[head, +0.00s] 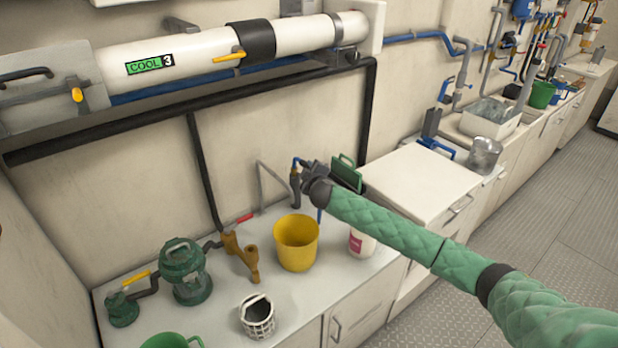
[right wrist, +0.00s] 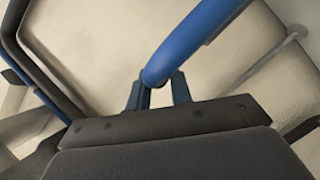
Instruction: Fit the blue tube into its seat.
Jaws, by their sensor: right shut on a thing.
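My right gripper (head: 301,167) reaches in from the right over the counter, behind the yellow bucket. In the right wrist view its two dark blue fingers (right wrist: 158,92) are shut on a bent blue tube (right wrist: 188,42). The tube rises from between the fingertips towards the top right. In the head view only small blue parts show around the gripper, and the hand and arm hide the rest. I cannot make out the seat or whether the tube touches it. My left gripper is not in view.
A yellow bucket (head: 296,243) stands just in front of the gripper. A green pump (head: 186,270), a brass fitting (head: 241,254) and a white basket (head: 257,316) are on the counter to the left. A white cabinet (head: 418,187) stands right. A black pipe (head: 202,165) runs down the wall.

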